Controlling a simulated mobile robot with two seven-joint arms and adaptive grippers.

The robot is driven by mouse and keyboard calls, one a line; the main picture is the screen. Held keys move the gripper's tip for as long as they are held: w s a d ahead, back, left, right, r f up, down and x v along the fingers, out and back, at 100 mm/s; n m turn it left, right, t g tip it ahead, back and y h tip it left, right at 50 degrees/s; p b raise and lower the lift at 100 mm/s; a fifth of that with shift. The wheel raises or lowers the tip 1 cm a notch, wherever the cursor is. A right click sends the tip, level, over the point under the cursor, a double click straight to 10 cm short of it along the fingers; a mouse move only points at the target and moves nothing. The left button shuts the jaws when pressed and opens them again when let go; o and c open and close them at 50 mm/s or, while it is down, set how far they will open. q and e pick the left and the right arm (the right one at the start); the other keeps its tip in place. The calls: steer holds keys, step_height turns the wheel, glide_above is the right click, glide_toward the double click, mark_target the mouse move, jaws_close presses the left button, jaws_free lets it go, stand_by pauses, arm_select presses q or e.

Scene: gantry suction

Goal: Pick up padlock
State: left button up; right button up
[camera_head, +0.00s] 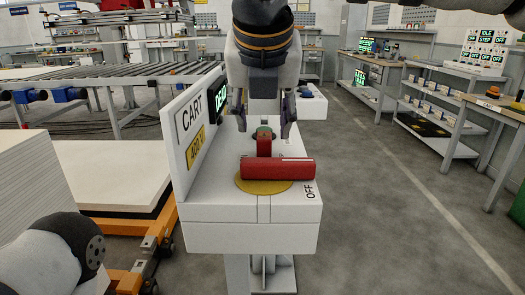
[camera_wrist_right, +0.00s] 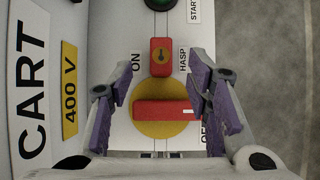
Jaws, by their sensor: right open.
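A small red block with a dark round mark, which looks like the padlock (camera_wrist_right: 160,57), sits beside the HASP label on the white cart box; it also shows in the head view (camera_head: 264,146). A longer red handle (camera_wrist_right: 165,110) lies across a yellow disc (camera_wrist_right: 160,132), nearer the box's front edge; the handle also shows in the head view (camera_head: 278,171). My right gripper (camera_head: 264,124) points down over the box. Its purple-padded fingers are open and apart, to either side of the red parts, with nothing held. My left gripper is out of view.
An upright CART / 400 V panel (camera_head: 190,130) borders the box on the left. A pallet stack (camera_head: 110,172) stands at left, shelves (camera_head: 440,125) at right. Open floor (camera_head: 385,220) lies right of the box.

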mark_target(264, 135)
steer(key=x, duration=0.5)
steer(key=shift+w+d+f, duration=0.1)
steer(key=shift+w+f, duration=0.1)
steer(key=shift+f, duration=0.05)
steer(key=shift+w, duration=0.15)
steer(key=shift+r, duration=0.1)
steer(key=c, duration=0.3)
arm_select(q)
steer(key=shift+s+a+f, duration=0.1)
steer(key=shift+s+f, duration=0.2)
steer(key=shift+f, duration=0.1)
arm_select(e)
jaws_close()
steer(key=shift+r, duration=0.1)
